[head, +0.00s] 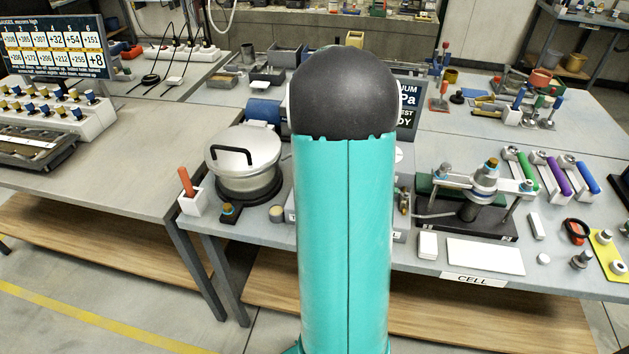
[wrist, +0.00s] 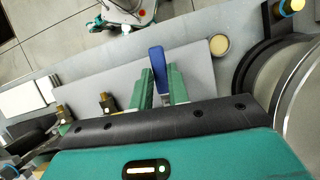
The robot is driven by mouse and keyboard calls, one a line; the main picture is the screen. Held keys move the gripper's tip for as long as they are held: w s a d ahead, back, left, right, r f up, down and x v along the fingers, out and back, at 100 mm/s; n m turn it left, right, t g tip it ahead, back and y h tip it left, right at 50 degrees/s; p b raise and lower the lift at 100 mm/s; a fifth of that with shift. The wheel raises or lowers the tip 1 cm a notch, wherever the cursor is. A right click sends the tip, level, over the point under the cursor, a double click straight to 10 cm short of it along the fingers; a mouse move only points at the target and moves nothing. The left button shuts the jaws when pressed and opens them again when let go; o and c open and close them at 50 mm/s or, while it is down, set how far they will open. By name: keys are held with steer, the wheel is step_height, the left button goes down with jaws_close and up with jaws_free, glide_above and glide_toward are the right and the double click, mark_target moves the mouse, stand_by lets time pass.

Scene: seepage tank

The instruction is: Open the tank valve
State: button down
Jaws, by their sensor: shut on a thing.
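The two green fingers of my gripper (wrist: 162,86) are in the wrist view, closed on a blue lever handle (wrist: 156,62). The handle stands over a grey plate (wrist: 200,78), and its lower end and the valve body are hidden by my gripper. The silver tank (head: 247,180) with a black lid handle stands left of my arm in the head view; its rounded side also shows at the right of the wrist view (wrist: 303,100). In the head view my own arm hides my gripper and the blue handle.
Two brass fittings (wrist: 107,103) sit on the plate left of my gripper. A small round cream disc (wrist: 220,45) lies between plate and tank. A dark-based fixture (head: 470,215) stands right of my arm. The orange-handled tool (head: 186,181) stands in a white holder left of the tank.

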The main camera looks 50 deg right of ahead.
steer(key=shift+s+d+r+n, duration=0.1)
steer(key=shift+s+n, duration=0.05)
steer(key=shift+n, duration=0.35)
steer(key=c, duration=1.3)
jaws_free()
steer(key=shift+c, duration=0.2)
steer(key=v, duration=1.3)
steer(key=shift+w+r, duration=0.25)
steer(key=shift+r, duration=0.1)
